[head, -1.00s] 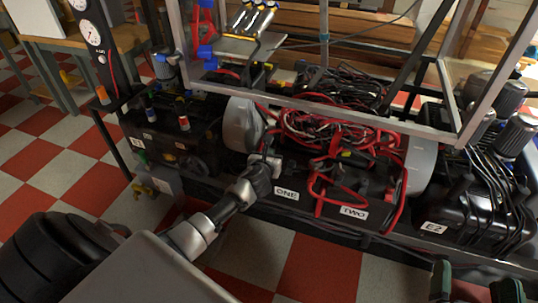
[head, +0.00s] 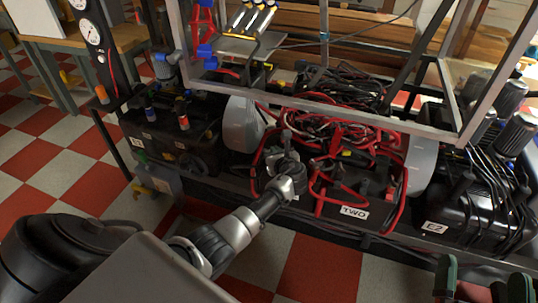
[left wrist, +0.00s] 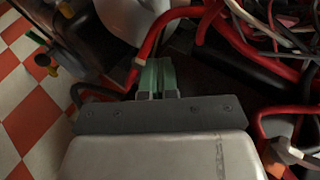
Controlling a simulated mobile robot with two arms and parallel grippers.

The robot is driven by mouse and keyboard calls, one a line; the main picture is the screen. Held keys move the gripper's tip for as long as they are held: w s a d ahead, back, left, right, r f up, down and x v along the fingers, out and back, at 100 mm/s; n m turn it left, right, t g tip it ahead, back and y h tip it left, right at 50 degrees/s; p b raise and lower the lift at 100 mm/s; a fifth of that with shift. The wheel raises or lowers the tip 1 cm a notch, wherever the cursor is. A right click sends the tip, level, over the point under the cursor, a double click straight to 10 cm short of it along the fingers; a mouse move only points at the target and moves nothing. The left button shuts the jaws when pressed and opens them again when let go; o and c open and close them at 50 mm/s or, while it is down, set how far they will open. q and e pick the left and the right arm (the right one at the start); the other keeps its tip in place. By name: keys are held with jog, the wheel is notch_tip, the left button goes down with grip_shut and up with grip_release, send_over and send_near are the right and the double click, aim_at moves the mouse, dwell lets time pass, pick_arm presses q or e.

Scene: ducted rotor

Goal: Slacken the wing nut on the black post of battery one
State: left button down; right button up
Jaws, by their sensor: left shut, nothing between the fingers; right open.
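Battery one (head: 301,207) is a black box left of battery two (head: 330,208); my left arm now covers its label and much of its top. I cannot make out the black post or its wing nut. My left gripper (head: 286,138) is over battery one, beside the red cables. In the left wrist view its green fingers (left wrist: 157,72) are together with nothing between them, close to a thick red cable (left wrist: 150,45). Whether they touch anything is unclear. My right gripper (head: 484,286) is at the bottom right, its green fingers apart and empty.
A tangle of red and black cables (head: 325,128) lies over the batteries. A metal frame (head: 350,122) crosses above them. A grey round housing (head: 243,124) stands left of battery one. The black E2 unit (head: 470,215) is at right. Checkered floor lies in front.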

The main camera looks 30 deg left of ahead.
pick_arm(q)
jog(key=shift+w+d+n+g+y, duration=0.1)
jog(key=shift+w+n+g+y, duration=0.2)
jog(key=shift+n+g, duration=0.2)
jog(key=n+g+y+b, duration=0.1)
jog(key=g, duration=0.1)
jog(key=n+g, duration=0.2)
jog(key=shift+w+y+b, duration=0.35)
jog(key=shift+w+y, duration=0.05)
jog(key=shift+w, duration=0.3)
jog(key=shift+w+a, duration=0.1)
jog(key=shift+a, duration=0.1)
pick_arm(e)
jog(key=s+r+t, duration=0.2)
jog(key=r+t, duration=0.1)
jog(key=s+r+t+y, duration=0.1)
jog(key=shift+r+t, duration=0.25)
jog(key=shift+t, duration=0.15)
pick_arm(q)
jog(key=shift+w+a, duration=0.15)
jog(key=shift+w, duration=0.15)
pick_arm(e)
jog(key=shift+w+f, duration=0.2)
jog(key=shift+w, duration=0.05)
